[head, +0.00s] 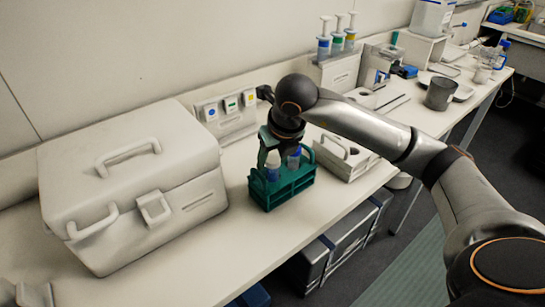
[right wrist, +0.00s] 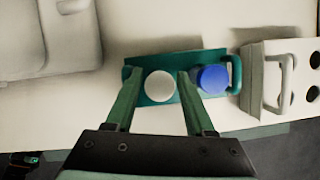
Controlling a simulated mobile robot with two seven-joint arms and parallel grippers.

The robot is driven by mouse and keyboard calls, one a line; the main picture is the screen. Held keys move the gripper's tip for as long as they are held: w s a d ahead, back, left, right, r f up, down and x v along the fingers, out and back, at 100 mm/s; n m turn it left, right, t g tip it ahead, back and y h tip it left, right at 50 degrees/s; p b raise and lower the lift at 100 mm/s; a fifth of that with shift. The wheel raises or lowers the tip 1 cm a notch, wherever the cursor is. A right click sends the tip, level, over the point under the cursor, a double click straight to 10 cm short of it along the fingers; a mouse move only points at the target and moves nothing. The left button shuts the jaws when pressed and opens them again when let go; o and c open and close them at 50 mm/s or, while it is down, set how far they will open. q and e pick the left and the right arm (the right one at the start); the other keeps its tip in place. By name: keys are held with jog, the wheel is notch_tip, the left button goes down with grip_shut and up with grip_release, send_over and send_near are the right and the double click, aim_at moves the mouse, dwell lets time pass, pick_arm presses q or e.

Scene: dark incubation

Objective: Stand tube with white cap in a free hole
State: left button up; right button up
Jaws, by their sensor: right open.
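The tube with the white cap (head: 273,161) stands upright in the teal rack (head: 284,194) on the bench. A tube with a blue cap (head: 294,158) stands beside it on the right. In the right wrist view, the round white cap (right wrist: 159,85) and the blue cap (right wrist: 213,78) show from above over the rack (right wrist: 190,58). My right gripper (right wrist: 157,75) is open, with one finger on each side of the white cap; its right finger lies between the two caps. I cannot tell whether the fingers touch the cap. My left gripper is not in view.
A large white case (head: 130,185) stands left of the rack. A white holder with a handle and holes (head: 345,155) is close on the right. A panel with coloured labels (head: 228,108) stands behind. The bench's front edge runs near the rack.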

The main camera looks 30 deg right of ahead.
jog(key=v, duration=1.2)
jog(key=shift+s, duration=0.15)
